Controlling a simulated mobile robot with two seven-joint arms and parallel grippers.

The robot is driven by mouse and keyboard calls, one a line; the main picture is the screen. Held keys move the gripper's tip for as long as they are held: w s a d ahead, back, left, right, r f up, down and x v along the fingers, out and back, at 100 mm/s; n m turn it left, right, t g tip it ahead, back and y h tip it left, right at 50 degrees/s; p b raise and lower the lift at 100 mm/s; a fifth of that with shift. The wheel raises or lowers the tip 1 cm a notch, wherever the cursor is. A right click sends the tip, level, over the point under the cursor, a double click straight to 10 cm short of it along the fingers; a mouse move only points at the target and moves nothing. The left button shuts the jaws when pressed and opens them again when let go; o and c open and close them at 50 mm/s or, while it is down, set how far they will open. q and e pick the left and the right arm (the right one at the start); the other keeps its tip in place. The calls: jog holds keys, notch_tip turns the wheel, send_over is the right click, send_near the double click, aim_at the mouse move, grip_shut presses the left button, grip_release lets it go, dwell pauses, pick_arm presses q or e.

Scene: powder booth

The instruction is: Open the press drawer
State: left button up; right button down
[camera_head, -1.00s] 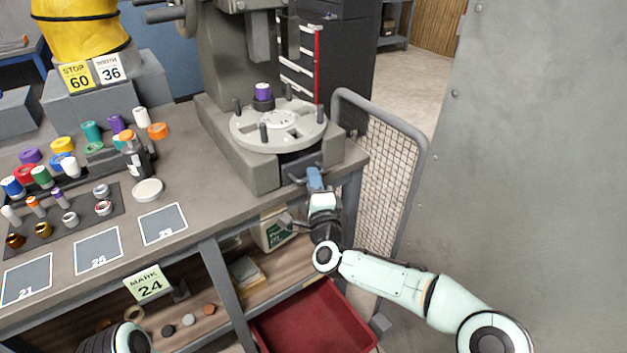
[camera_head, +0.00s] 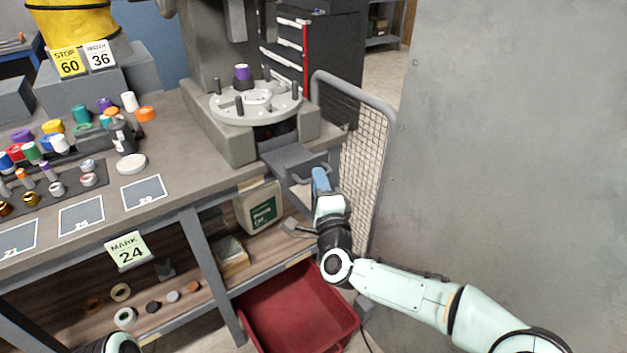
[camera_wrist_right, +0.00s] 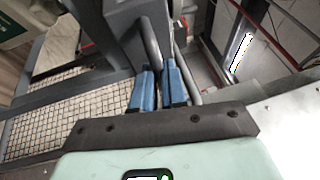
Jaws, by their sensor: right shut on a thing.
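The grey press (camera_head: 232,140) stands at the back end of the bench, with a round plate (camera_head: 262,104) on top of its base. Its drawer (camera_head: 292,160) sticks out of the front of the base, pulled part way out. My right gripper (camera_head: 320,182) is shut on the drawer's handle (camera_head: 308,178). In the right wrist view the blue fingers (camera_wrist_right: 158,88) close around the grey handle bar (camera_wrist_right: 150,45). Of my left arm only a small part shows at the bottom left edge; its gripper is out of the picture.
A mesh guard (camera_head: 365,150) stands close to the right of the drawer, and a large grey panel (camera_head: 510,150) fills the right side. A red bin (camera_head: 300,315) sits below on the floor. Rollers and bottles crowd the bench at left.

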pick_arm(q)
jog(key=s+f+g+b, duration=0.1)
jog(key=s+f+b, duration=0.1)
jog(key=s+f, duration=0.3)
jog(key=shift+s+a+g, duration=0.2)
jog(key=shift+a+g, duration=0.15)
jog(key=shift+g, duration=0.05)
pick_arm(e)
jog(key=s+d, duration=0.7)
jog(key=s, duration=0.3)
jog(key=shift+s+d, duration=0.15)
jog(key=shift+s, duration=0.25)
jog(key=c, duration=1.2)
grip_release()
pick_arm(q)
jog(key=shift+n+g, duration=0.3)
jog(key=shift+g, duration=0.4)
jog(key=s+f, duration=0.1)
jog(key=s+b, duration=0.1)
jog(key=s+f+b, duration=0.1)
jog(key=shift+s+a+f, duration=0.2)
jog(key=shift+s+f, duration=0.1)
jog(key=shift+s, duration=0.05)
pick_arm(e)
jog(key=v, duration=1.3)
jog(key=shift+s+f, duration=0.15)
jog(key=shift+s, duration=0.05)
